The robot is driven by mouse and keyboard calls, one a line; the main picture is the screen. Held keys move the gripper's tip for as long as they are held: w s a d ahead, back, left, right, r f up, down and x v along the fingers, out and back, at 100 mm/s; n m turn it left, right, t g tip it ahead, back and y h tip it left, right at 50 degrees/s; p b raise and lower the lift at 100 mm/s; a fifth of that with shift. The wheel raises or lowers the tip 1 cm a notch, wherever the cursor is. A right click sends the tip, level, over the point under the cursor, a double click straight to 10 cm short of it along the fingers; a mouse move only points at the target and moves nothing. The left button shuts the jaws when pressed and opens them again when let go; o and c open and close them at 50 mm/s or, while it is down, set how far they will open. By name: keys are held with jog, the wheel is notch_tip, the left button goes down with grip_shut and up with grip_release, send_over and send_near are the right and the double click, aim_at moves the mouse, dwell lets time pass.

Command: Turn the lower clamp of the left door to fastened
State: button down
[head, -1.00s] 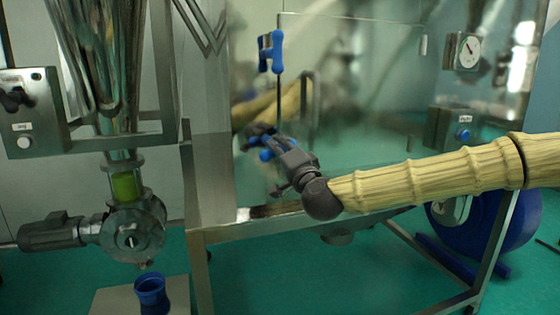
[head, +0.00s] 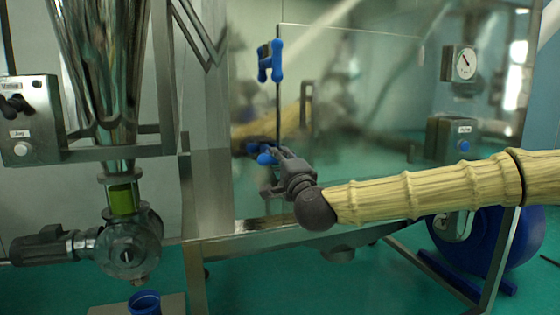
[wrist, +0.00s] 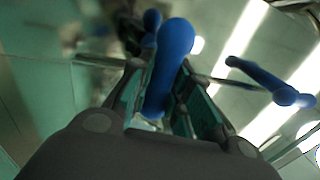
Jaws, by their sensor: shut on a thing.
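The lower clamp (head: 267,157) of the left door is blue and sits low on the door's left edge, partly hidden by my gripper in the head view. My gripper (head: 275,168) reaches it from the right. In the wrist view the clamp's blue handle (wrist: 170,65) stands between the two fingers of my gripper (wrist: 160,105), which are shut on it. The upper clamp (head: 271,62), also blue, is higher on the same edge; its handle stands upright. The left door (head: 360,90) is a clear panel. The lower clamp's exact angle is hard to tell in the head view.
A metal frame (head: 205,170) stands left of the door, with a steel hopper (head: 105,70) and a control box (head: 28,120) further left. A blue cup (head: 146,302) is on the floor stand.

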jog(key=c, duration=1.3)
grip_release()
jog(key=v, duration=1.2)
